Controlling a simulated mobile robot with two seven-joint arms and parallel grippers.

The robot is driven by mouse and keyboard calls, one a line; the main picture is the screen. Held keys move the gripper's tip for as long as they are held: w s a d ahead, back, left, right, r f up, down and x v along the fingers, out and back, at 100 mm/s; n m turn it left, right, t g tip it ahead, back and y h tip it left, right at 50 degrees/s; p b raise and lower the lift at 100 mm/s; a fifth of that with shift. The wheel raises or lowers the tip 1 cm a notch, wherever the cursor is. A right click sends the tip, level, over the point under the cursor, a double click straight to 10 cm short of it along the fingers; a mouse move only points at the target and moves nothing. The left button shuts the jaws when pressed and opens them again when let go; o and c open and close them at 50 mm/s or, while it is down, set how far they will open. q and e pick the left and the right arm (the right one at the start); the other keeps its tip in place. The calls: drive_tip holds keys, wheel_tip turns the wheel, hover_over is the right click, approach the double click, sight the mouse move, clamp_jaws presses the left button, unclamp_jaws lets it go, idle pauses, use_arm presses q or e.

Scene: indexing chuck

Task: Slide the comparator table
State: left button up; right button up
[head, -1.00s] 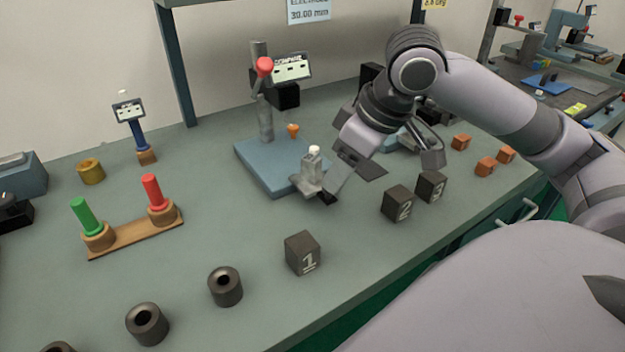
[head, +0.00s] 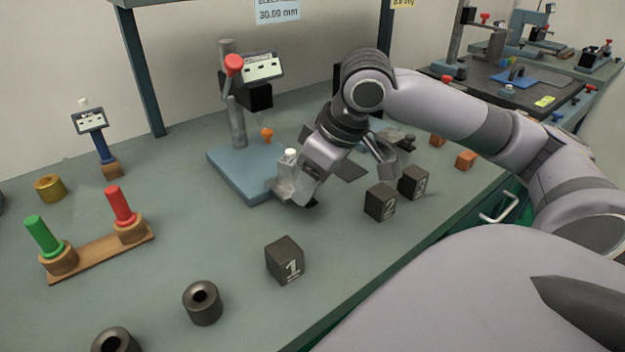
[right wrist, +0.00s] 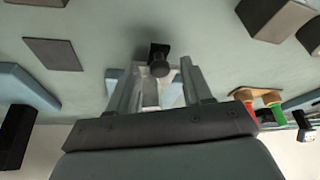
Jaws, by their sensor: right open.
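The comparator (head: 236,140) has a blue base plate (head: 228,172), a grey column, a red ball knob and a small display. A small grey table-like piece (head: 284,187) with a white-topped post sits at the base's front right corner. A black knob (right wrist: 159,66) on its near side shows in the right wrist view. My right gripper (head: 301,186) is open at this piece, and its fingers partly cover it in the head view. In the right wrist view my fingers (right wrist: 157,82) stand on either side of the grey piece, just behind the knob; contact is unclear. My left gripper is out of view.
Dark numbered blocks (head: 285,261) stand in front and to the right. Black rings (head: 202,303) lie at the front left. A wooden rack (head: 98,258) holds green and red plugs. Orange blocks (head: 466,160) are beyond my right arm. Bench between the base and rack is clear.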

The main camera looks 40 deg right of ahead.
clamp_jaws()
drive_tip(key=shift+w+r+p, duration=0.15)
drive_tip(key=shift+w+p, duration=0.05)
drive_tip(key=shift+p, duration=0.1)
drive_tip(key=w+p, duration=0.5)
drive_tip(key=w+d+p, duration=0.1)
drive_tip(key=w+p, duration=0.2)
drive_tip(key=shift+r, duration=0.25)
drive_tip(key=shift+w+f+p, duration=0.15)
drive_tip(key=shift+w+p, duration=0.2)
drive_tip(key=shift+w, duration=0.15)
drive_tip(key=shift+d, duration=0.1)
